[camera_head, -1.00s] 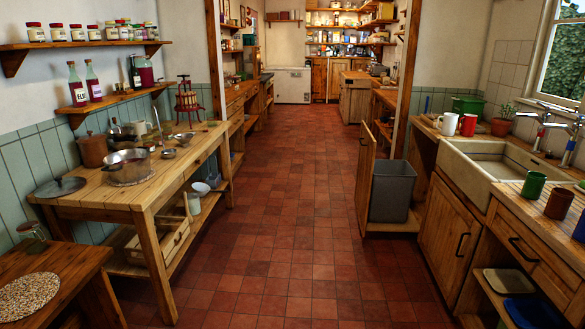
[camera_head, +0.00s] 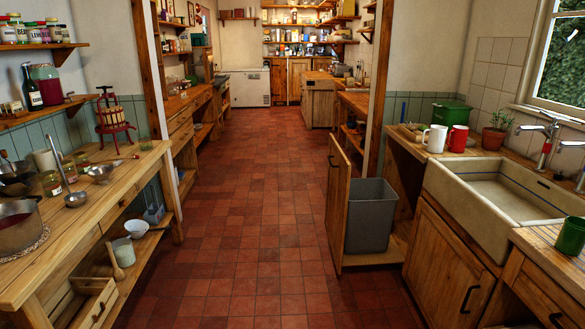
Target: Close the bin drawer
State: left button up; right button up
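The bin drawer's wooden front panel (camera_head: 338,203) stands pulled out into the aisle, right of centre. Behind it a grey bin (camera_head: 371,217) sits on the drawer's wooden base (camera_head: 375,257). The drawer is open, extending left from the counter run beside the sink cabinet. A small dark handle shows near the top of the front panel. Neither of my grippers is in view.
The red tiled floor (camera_head: 240,230) is clear up to the drawer. A wooden worktable (camera_head: 95,225) with pots and a lower shelf lines the left. A sink (camera_head: 490,195) and its cabinet (camera_head: 447,262) line the right. A wooden post (camera_head: 380,90) rises behind the bin.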

aim_at(360, 213)
jog(key=i+z, duration=0.15)
jog(key=i, duration=0.4)
jog(key=i+j+z, duration=0.15)
jog(key=i, duration=0.35)
jog(key=i+j+z, duration=0.2)
jog(key=i, duration=1.25)
